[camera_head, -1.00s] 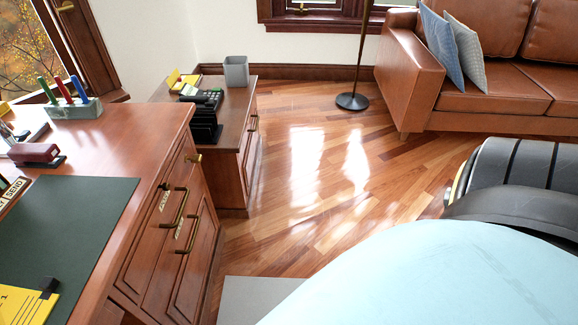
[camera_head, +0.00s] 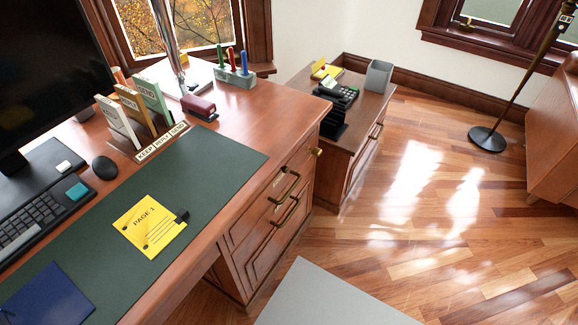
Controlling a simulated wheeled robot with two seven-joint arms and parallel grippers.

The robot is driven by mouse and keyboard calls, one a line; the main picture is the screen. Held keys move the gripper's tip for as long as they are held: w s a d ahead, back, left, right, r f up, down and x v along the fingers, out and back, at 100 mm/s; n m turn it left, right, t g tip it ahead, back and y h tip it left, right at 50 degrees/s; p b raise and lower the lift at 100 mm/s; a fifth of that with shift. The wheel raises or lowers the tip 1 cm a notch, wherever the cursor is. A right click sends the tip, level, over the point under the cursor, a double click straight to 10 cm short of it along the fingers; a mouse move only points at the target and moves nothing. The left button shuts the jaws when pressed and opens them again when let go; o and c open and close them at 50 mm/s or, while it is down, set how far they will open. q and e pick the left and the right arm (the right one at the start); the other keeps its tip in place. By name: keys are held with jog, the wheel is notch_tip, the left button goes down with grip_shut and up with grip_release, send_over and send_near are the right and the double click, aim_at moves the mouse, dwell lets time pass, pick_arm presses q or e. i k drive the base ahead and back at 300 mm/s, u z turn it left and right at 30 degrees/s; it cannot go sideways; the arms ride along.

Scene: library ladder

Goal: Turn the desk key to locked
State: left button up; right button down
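The wooden desk (camera_head: 262,112) fills the left and middle of the head view. A small brass piece (camera_head: 317,151), which looks like the desk key, sticks out near the top right corner of the drawer front. It is too small to tell which way it is turned. Neither of my grippers is in view.
On the desk are a green mat (camera_head: 215,160), a yellow page (camera_head: 150,226), a keyboard (camera_head: 32,222), a red stapler (camera_head: 198,106) and a pen holder (camera_head: 234,76). A low cabinet (camera_head: 362,118) with a phone stands behind. Wooden floor (camera_head: 400,215) at right is open.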

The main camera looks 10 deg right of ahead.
aim_at(316, 152)
jog(key=k, duration=0.5)
jog(key=z, duration=1.5)
jog(key=i, duration=1.1)
jog(key=u, duration=2.45)
